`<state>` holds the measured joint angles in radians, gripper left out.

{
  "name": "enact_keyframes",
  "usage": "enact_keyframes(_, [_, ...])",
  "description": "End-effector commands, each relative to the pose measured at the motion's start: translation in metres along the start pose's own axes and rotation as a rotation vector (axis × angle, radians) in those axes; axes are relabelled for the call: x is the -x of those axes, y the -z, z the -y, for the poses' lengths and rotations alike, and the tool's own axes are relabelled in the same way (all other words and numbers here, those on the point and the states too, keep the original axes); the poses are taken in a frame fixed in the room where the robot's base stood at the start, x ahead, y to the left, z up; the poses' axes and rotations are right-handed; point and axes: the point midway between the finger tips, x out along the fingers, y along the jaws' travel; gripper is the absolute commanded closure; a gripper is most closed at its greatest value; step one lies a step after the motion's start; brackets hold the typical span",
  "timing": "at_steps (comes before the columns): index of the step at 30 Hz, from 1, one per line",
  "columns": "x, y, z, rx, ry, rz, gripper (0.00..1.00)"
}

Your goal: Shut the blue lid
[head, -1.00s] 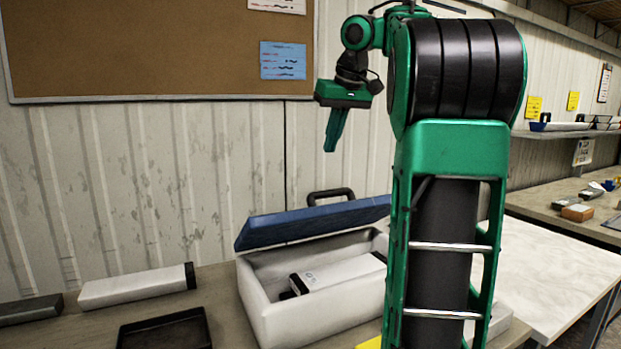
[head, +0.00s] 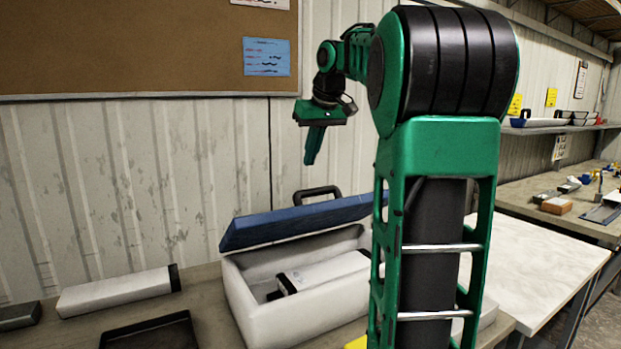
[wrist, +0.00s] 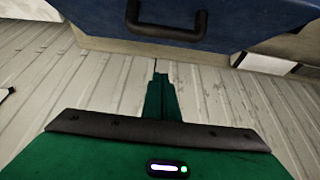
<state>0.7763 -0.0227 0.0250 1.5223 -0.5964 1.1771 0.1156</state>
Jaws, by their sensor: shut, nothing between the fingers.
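The blue lid (head: 298,219) is hinged on a white box (head: 290,318) and stands partly raised, tilted over the opening. A black handle (head: 317,194) sits on the lid; in the wrist view the blue lid (wrist: 225,18) and its dark handle (wrist: 165,32) fill the top. A white core liner (head: 325,269) with a dark end lies inside the box. My gripper (head: 309,161) is shut and empty, pointing down above the lid, apart from it. It also shows in the wrist view (wrist: 161,78). My arm hides the right end of the box and lid.
A white liner with a black end (head: 115,292) lies on the bench left of the box. A dark tray (head: 150,333) is in front of it, and a dark block (head: 18,316) at far left. The corrugated wall (head: 120,170) stands close behind the box.

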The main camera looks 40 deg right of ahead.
Motion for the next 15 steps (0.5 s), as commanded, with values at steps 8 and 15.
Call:
enact_keyframes(8, [-0.032,-0.018,-0.001,-0.002,-0.002,0.001,1.0])
enact_keyframes(15, [-0.037,-0.037,-0.001,-0.001,-0.002,-0.001,1.0])
